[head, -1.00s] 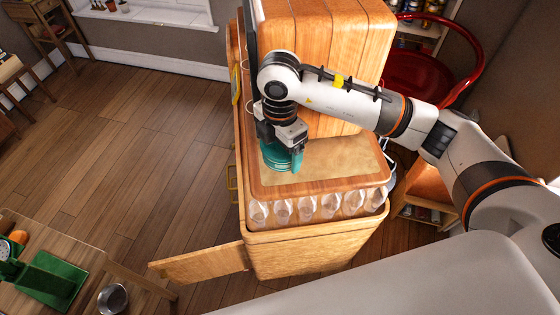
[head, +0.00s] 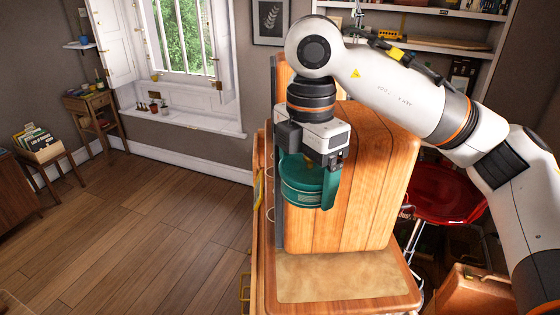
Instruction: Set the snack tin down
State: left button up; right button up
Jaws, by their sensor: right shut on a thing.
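My right gripper (head: 312,165) points down and is shut on the snack tin (head: 302,185), a round teal tin. The gripper covers part of the tin's top. The tin is in front of the wooden cabinet's tall upper part (head: 350,200) and appears raised above the tan top surface (head: 340,277) of the lower part. The tin's exact height above that surface is hard to tell. My left gripper is not in view.
The tan surface in front of the tall part is bare. A red stool (head: 445,195) and a brown case (head: 475,290) stand at the right. Open wooden floor (head: 150,230) lies to the left.

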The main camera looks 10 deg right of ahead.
jog(key=s+d+f+m, duration=0.2)
jog(key=f+m, duration=0.5)
jog(key=m, duration=0.2)
jog(key=s+d+f+m, duration=0.2)
jog(key=f+m, duration=0.5)
jog(key=m, duration=0.2)
jog(key=s+d+f+m, duration=0.1)
jog(key=s+f+m, duration=0.1)
jog(key=f+m, duration=0.5)
jog(key=shift+s+d+f+m, duration=0.15)
jog(key=shift+d+m, duration=0.05)
jog(key=shift+m, duration=0.45)
jog(key=shift+s+d+f+m, duration=0.1)
jog(key=shift+d+m, duration=0.1)
jog(key=shift+m, duration=0.45)
jog(key=n, duration=0.1)
jog(key=s+f+n, duration=0.1)
jog(key=n, duration=0.3)
jog(key=shift+s+d+f, duration=0.2)
jog(key=shift+s+f, duration=0.05)
jog(key=shift+f, duration=0.1)
